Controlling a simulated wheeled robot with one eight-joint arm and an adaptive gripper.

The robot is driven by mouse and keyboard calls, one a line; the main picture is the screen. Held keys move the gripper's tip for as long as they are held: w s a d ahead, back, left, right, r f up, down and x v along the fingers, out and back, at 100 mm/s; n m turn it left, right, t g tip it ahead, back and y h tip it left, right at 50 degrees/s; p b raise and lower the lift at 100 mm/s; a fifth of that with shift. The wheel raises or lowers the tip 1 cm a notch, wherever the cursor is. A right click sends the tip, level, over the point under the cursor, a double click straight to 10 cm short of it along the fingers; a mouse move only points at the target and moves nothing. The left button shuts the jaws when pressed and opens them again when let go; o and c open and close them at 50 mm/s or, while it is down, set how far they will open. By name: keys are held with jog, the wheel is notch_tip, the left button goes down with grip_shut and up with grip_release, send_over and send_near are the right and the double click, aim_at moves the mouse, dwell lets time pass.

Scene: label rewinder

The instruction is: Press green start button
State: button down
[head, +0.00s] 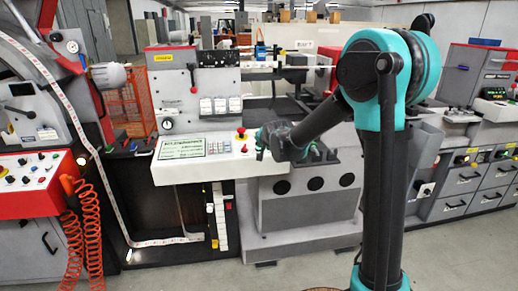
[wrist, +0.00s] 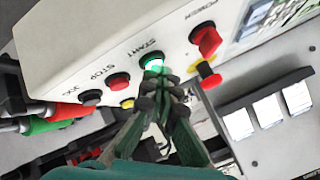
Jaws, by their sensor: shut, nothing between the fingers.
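The green start button (wrist: 152,64) glows on a white panel (wrist: 95,35) under the label START in the wrist view. My gripper (wrist: 160,80) is shut and empty, its fingertips right at the lower edge of the button. I cannot tell whether they touch it. In the head view my gripper (head: 262,148) is at the right end of the white control ledge (head: 205,172). The green button cannot be made out there.
A red STOP button (wrist: 118,82) and a dark JOG button (wrist: 90,98) sit left of the green one. A red POWER knob (wrist: 207,40) is to its right. A red emergency knob (head: 241,132) stands on the ledge near a green-lettered screen (head: 182,148).

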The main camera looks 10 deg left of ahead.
jog(key=shift+r, duration=0.15)
jog(key=shift+s+r, duration=0.15)
jog(key=shift+r, duration=0.6)
jog(key=shift+r, duration=0.1)
jog(key=shift+s+d+r, duration=0.1)
jog(key=shift+s+r, duration=0.1)
jog(key=shift+r, duration=1)
jog(key=shift+s+d+r, duration=0.1)
jog(key=shift+s+r, duration=0.05)
jog(key=shift+r, duration=1.05)
